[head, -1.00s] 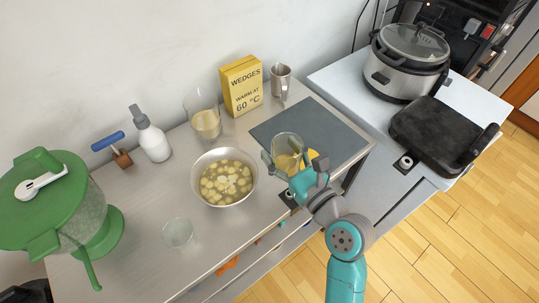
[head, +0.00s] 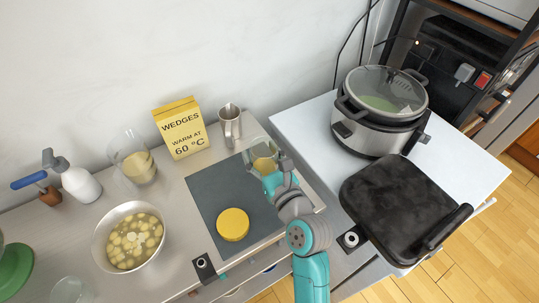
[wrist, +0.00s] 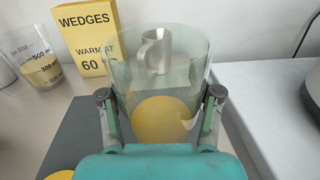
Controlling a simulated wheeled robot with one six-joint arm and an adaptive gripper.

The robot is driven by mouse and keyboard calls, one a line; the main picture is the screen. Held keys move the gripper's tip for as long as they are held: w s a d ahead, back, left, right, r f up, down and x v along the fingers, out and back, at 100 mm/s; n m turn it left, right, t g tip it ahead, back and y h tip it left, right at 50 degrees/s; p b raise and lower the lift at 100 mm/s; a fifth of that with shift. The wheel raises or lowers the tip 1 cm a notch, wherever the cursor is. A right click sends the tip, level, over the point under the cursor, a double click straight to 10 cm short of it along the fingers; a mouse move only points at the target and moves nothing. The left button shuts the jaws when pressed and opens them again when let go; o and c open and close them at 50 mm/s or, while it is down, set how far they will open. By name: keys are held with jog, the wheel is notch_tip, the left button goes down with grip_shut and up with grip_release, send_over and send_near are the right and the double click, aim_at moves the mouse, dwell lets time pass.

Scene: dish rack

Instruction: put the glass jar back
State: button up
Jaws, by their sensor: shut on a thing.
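The glass jar (head: 262,148) is clear, with yellowish contents low inside. My gripper (head: 267,168) is shut on it, one finger on each side, and holds it upright near the back right corner of the dark mat (head: 207,190). In the wrist view the jar (wrist: 192,62) fills the middle between the fingers (wrist: 160,106). Its base is hidden by my gripper, so I cannot tell whether it touches the surface. A round yellow lid-like disc (head: 233,224) lies on the mat, left of my gripper.
A steel pitcher (head: 230,125) and yellow WEDGES box (head: 181,129) stand behind the mat. A measuring beaker (head: 137,165) and bowl of chunks (head: 130,238) are left. A lidded cooker (head: 380,110) and black grill (head: 402,208) occupy the white counter at right.

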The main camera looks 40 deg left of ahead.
jog(key=shift+w, duration=0.1)
dwell(0.3)
jog(key=shift+f, duration=2.45)
jog(key=shift+f, duration=0.1)
jog(key=shift+f, duration=0.65)
jog(key=shift+f, duration=0.3)
jog(key=o, duration=1.5)
jog(key=shift+d, duration=0.1)
